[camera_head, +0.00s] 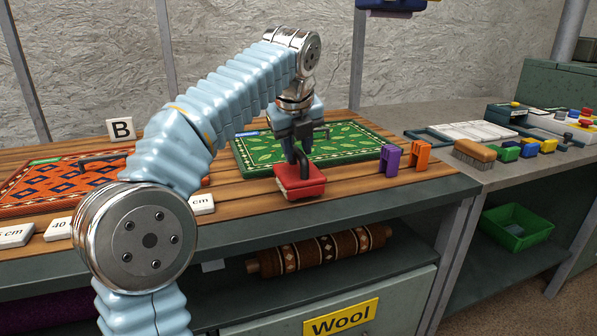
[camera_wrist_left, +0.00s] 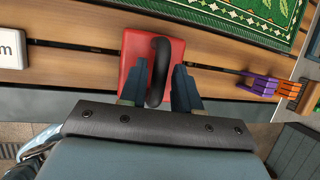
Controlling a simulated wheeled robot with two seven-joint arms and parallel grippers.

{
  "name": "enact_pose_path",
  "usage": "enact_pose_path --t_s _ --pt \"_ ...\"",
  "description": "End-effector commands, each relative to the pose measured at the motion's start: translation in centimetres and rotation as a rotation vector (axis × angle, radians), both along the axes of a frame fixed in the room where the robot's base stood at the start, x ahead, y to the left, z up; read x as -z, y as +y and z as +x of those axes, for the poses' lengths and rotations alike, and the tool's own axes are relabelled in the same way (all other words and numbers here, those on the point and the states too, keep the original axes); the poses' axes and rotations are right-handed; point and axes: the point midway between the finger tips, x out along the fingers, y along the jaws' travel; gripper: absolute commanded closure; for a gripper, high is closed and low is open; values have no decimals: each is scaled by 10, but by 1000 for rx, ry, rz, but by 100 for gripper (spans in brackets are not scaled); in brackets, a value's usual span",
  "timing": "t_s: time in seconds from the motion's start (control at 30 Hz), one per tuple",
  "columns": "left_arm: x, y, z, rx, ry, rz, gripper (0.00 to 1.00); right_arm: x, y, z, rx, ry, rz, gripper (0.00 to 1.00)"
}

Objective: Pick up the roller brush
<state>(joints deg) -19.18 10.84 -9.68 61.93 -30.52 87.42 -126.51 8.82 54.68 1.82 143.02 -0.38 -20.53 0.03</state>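No thing in view is clearly a roller brush. A red block with a black looped handle (camera_head: 300,181) is at the front of the wooden-topped table; it also shows in the left wrist view (camera_wrist_left: 135,60). My left gripper (camera_head: 301,150) is directly above it, pointing down. In the left wrist view its fingers (camera_wrist_left: 159,88) stand on either side of the black handle and look spread, with a narrow gap at the right finger. Whether the block rests on the table is hard to tell. A wooden-backed bristle brush (camera_head: 474,151) lies on the grey bench at the right. My right gripper is out of view.
A green leaf-patterned rug (camera_head: 350,146) lies behind the red block, an orange patterned rug (camera_head: 50,185) at left. Purple (camera_head: 390,158) and orange (camera_head: 419,156) pieces stand to the right. A rolled brown rug (camera_head: 325,251) lies on the shelf below.

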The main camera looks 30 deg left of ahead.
Motion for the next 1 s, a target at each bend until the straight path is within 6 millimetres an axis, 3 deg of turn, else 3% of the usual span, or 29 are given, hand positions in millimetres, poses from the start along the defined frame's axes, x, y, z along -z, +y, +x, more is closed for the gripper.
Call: enact_pose_path --t_s 0.13,0.4,0.6,1.0 --pt "17 3 7 1 1 0 68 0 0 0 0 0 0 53" --pt "21 4 9 0 -1 -1 68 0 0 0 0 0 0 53" --pt "20 4 9 0 -1 -1 99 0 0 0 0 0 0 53" --pt "19 4 9 1 -2 0 100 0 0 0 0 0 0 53"
